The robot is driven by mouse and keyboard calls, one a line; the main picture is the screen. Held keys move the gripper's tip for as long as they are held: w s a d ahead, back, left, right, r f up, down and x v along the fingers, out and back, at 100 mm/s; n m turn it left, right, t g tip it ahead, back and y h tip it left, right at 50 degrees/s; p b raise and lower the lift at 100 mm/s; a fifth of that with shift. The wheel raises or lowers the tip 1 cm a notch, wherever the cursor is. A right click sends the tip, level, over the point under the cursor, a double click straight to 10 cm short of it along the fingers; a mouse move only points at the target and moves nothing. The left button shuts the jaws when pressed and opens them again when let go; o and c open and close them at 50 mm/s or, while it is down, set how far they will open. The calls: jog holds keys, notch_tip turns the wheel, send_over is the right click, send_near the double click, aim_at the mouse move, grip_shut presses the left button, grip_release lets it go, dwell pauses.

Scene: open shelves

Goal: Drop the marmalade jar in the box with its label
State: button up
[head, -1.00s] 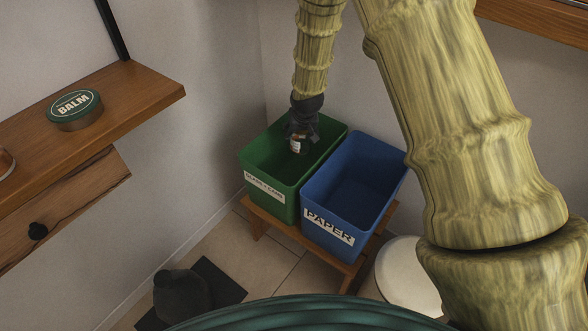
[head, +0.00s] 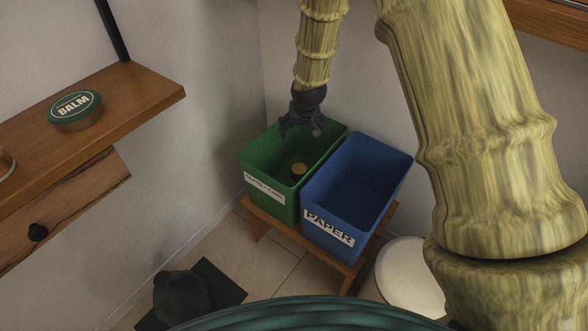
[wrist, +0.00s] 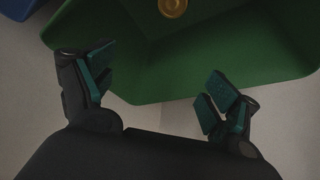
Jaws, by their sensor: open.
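The marmalade jar (head: 298,169) is inside the green box (head: 262,162), low down near its right wall, with its gold lid facing up. The green box has a white label on its front that seems to read "GLASS + CANS", though it is small. In the wrist view the gold lid (wrist: 172,7) shows at the top edge, inside the green box (wrist: 225,70). My gripper (head: 302,130) is open and empty above the back part of the green box, apart from the jar. Its spread fingers also show in the wrist view (wrist: 155,95).
A blue box (head: 352,185) labelled "PAPER" stands close on the right, on the same wooden stand (head: 258,216). A balm tin (head: 76,110) sits on the wooden shelf (head: 140,90) at left. A round white object (head: 400,275) stands on the floor at right.

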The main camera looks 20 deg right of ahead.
jog(key=v, duration=0.7)
jog(key=shift+r, duration=0.2)
jog(key=shift+s, duration=0.1)
